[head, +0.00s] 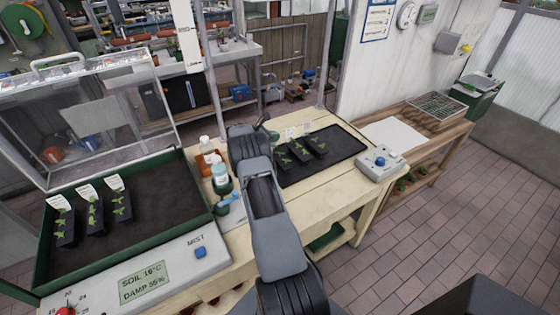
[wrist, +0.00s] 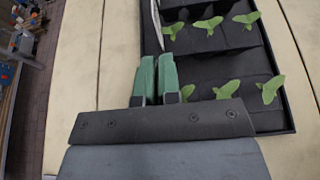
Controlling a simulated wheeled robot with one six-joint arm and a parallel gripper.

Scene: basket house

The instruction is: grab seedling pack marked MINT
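Black seedling packs with green sprouts sit in a black tray (head: 346,149), beyond my arm in the head view. White labels (head: 291,132) stand at their far ends; I cannot read them. In the wrist view, two rows of sprouts show: an upper pack (wrist: 230,38) and a lower pack (wrist: 225,110). A white label (wrist: 157,22) stands nearly edge-on beside the upper pack. My gripper (wrist: 156,68) has its green fingers close together, at the left end of the packs. The fingers hide what lies behind them, and I cannot see anything clasped.
A green-edged soil bed (head: 155,200) at left holds several labelled seedling packs (head: 92,212). Bottles (head: 221,178) stand left of my arm. A grey box with a blue button (head: 381,163) sits right of the tray. Bare bench shows in front of the tray.

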